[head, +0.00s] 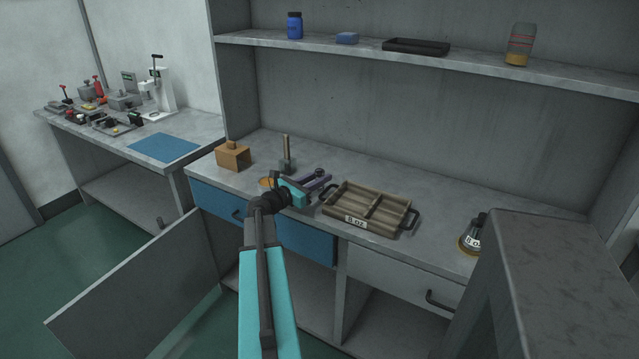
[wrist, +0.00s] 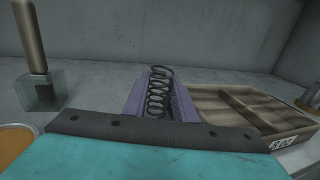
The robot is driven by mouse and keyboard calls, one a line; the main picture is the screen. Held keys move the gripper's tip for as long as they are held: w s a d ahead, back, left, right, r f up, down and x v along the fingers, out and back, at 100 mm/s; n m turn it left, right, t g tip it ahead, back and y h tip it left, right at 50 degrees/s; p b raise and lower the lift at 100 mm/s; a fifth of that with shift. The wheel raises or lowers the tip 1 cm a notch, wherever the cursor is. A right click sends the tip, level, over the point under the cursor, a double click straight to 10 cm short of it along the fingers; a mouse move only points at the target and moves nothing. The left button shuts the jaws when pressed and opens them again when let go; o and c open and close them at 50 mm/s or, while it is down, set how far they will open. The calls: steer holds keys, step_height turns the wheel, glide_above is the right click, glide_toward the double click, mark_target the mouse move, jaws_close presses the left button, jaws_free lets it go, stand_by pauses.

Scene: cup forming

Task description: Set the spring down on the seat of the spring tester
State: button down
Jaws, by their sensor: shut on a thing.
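My gripper (head: 319,184) is over the long bench, left of the wooden tray. Its purple fingers are shut on a dark coil spring (wrist: 159,96), which lies lengthwise between them in the wrist view and points away from the camera. I cannot tell whether the spring touches the bench. In the head view the spring is small and partly hidden by the fingers. A white upright stand with a black handle (head: 161,92), which looks like the spring tester, stands on the left bench, far from my gripper. Its seat is too small to make out.
A wooden-handled tool (head: 287,157) and a brown block (head: 233,156) stand left. A flask (head: 471,236) is at far right. Several small tools crowd the left bench beside a blue mat (head: 163,148). A cabinet door hangs open below.

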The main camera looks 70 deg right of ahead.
steer(key=shift+f, duration=0.95)
steer(key=shift+f, duration=0.15)
steer(key=c, duration=1.5)
jaws_free()
steer(key=shift+o, duration=0.2)
steer(key=shift+r, duration=0.2)
steer(key=b+v, duration=0.1)
steer(key=v, duration=1.1)
steer(key=shift+o, duration=0.3)
